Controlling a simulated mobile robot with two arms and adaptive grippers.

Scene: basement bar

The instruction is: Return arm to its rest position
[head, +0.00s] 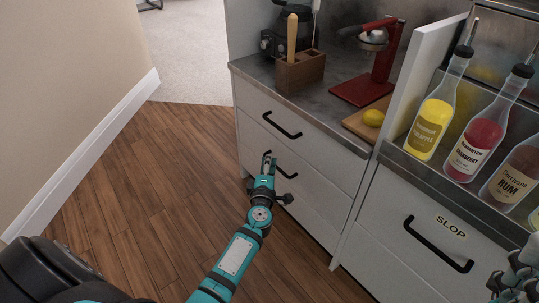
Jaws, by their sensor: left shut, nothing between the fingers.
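My left arm reaches up from the bottom of the head view, in teal and black. Its gripper (268,158) is shut and empty, in front of the white drawer cabinet (262,140). The fingertips show close to the black handle of the second drawer (284,168); whether they touch it cannot be told. A teal and black part of my right arm shows at the lower right edge, cut off by the frame, and its fingers cannot be made out.
Several bottles, one yellow (430,128), stand in the rack at right. A SLOP drawer (410,270) is below. Wooden floor (150,190) at left is clear.

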